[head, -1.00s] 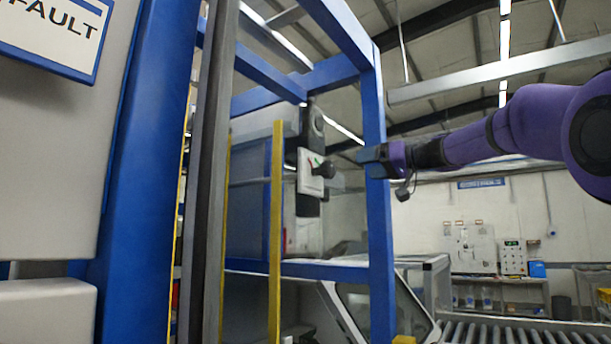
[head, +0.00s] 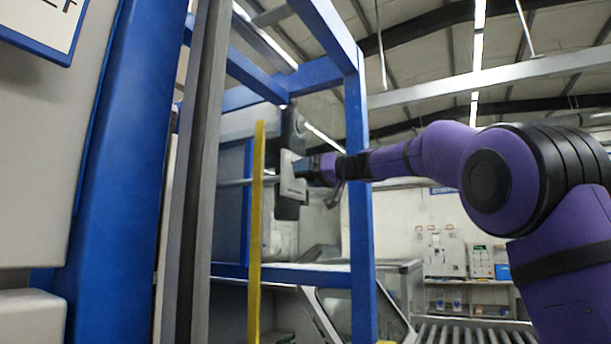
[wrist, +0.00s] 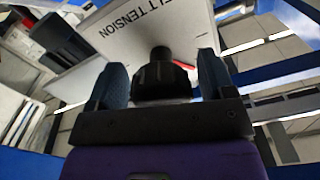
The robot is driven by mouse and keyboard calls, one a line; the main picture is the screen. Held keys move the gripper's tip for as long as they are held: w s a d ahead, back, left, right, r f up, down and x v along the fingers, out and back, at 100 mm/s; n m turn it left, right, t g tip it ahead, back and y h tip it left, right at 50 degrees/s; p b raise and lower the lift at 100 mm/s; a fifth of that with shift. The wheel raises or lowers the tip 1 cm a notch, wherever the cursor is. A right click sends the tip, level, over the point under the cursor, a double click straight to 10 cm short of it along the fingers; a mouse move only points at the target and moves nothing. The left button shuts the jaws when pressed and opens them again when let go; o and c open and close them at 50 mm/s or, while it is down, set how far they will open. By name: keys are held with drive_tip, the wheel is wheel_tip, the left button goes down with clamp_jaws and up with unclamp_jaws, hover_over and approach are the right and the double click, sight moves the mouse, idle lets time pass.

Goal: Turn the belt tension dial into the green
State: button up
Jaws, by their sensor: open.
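The belt tension dial is a black knob (wrist: 161,76) on a white plate (wrist: 140,32) lettered "TENSION" in the wrist view. My gripper (wrist: 160,85) is open, with one blue-grey finger on each side of the knob. I cannot tell whether the fingers touch it. In the head view the plate (head: 291,178) is seen nearly edge-on on a dark post inside the blue frame, and my gripper (head: 308,170) is right up at it. My gripper hides the knob there. The dial's green zone does not show in either current view.
A blue upright (head: 357,215) of the frame stands close by my arm. A yellow post (head: 256,200) and a grey post (head: 190,190) stand to the left of the plate. A roller conveyor (head: 470,333) is at the lower right.

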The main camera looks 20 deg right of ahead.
drive_tip(key=shift+w+a, duration=0.25)
drive_tip(key=shift+a, duration=0.05)
drive_tip(key=shift+c, duration=0.2)
drive_tip(key=c, duration=0.9)
drive_tip(key=shift+m, duration=0.3)
drive_tip(key=m, duration=1.3)
